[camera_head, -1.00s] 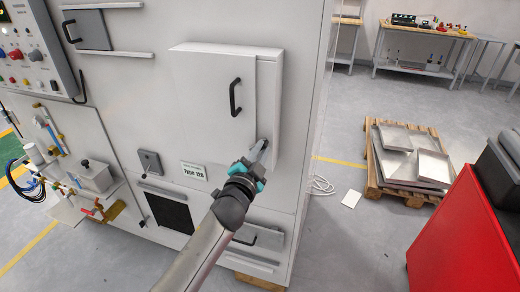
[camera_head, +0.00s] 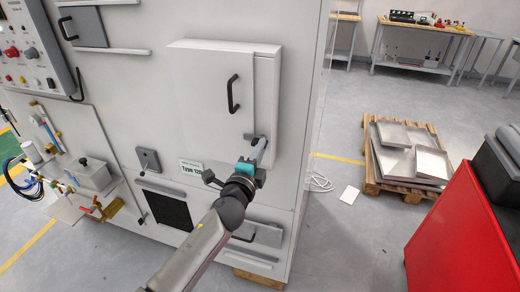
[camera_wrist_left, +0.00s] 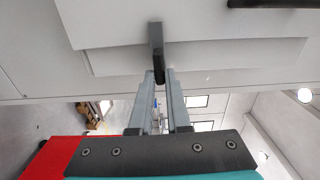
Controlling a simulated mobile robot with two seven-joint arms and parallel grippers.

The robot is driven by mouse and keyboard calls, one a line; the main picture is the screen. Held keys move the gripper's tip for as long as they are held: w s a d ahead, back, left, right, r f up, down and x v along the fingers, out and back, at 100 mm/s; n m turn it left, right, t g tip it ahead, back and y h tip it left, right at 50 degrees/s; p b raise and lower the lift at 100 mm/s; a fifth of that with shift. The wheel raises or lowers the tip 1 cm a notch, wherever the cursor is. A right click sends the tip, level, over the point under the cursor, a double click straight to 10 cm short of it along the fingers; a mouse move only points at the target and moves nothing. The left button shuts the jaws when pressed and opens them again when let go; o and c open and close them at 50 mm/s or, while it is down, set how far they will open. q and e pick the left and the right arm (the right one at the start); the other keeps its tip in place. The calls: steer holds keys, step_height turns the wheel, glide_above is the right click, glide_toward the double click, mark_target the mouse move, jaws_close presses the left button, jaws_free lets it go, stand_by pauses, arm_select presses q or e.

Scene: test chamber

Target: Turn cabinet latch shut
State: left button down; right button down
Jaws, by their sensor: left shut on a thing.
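The white cabinet (camera_head: 205,115) sticks out from the large machine face, and its door looks closed. Its small dark latch (camera_head: 250,136) sits low on the right side strip, with a part pointing left toward the door edge. In the left wrist view the latch (camera_wrist_left: 156,45) is a dark grey bar whose end lies between the fingertips. My left gripper (camera_head: 262,143) reaches up from below and is shut on the latch; it also shows in the left wrist view (camera_wrist_left: 158,78). The fingers partly hide the latch in the head view. My right gripper is not in view.
A black door handle (camera_head: 233,95) is above the latch. A "Type 120" label (camera_head: 192,169) and a lower drawer (camera_head: 258,235) are near my arm. A pallet with metal trays (camera_head: 408,155) and a red cabinet (camera_head: 465,235) stand right, with open floor between.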

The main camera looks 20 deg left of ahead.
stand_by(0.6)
arm_select(q)
steer(key=c, duration=0.9)
jaws_free()
steer(key=shift+s+a+b, duration=0.15)
steer(key=shift+s+b, duration=0.2)
steer(key=shift+s, duration=3.45)
steer(key=shift+s+a+b, duration=0.1)
steer(key=shift+s+b, duration=0.25)
steer(key=shift+s, duration=3.45)
